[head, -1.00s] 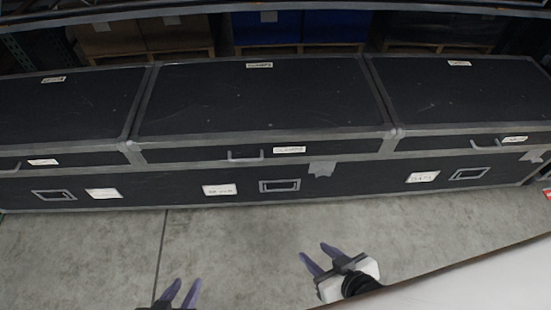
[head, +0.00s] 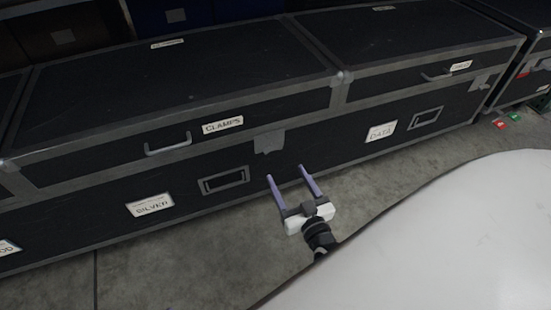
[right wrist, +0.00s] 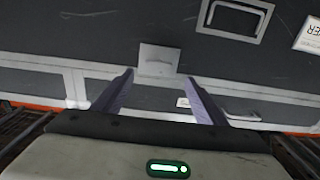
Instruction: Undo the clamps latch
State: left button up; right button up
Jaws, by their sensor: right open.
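The middle black case (head: 100,175) has a lid with a "CLAMPS" label (head: 222,126) and a grey handle (head: 168,146). The clamps latch (head: 269,142) is a grey plate at the seam between lid and body, right of that label. It lies flat against the front and looks closed. My right gripper (head: 286,173) is open and empty, with its purple fingers pointing at the case front just below the latch. In the upside-down right wrist view, the latch (right wrist: 157,62) shows between and just beyond the fingertips (right wrist: 160,77). My left gripper is out of view.
A "DATA" section (head: 381,132) with its own latch (head: 480,82) and handle (head: 437,75) adjoins on the right. A "SILVER" label (head: 150,205) and recessed handle (head: 224,180) sit below. Grey floor lies in front; a white surface (head: 440,240) fills the lower right.

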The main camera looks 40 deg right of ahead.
aim_at(274, 151)
pick_arm(q)
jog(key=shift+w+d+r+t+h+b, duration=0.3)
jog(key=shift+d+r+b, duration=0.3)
jog(key=shift+b, duration=0.25)
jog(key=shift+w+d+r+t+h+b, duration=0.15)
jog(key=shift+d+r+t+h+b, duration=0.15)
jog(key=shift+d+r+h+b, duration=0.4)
pick_arm(e)
jog(key=shift+x, duration=5.15)
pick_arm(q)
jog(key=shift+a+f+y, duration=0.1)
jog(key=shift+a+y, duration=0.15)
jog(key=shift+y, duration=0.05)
pick_arm(e)
jog(key=shift+d, duration=0.15)
jog(key=c, duration=1.1)
jog(key=shift+o, duration=0.2)
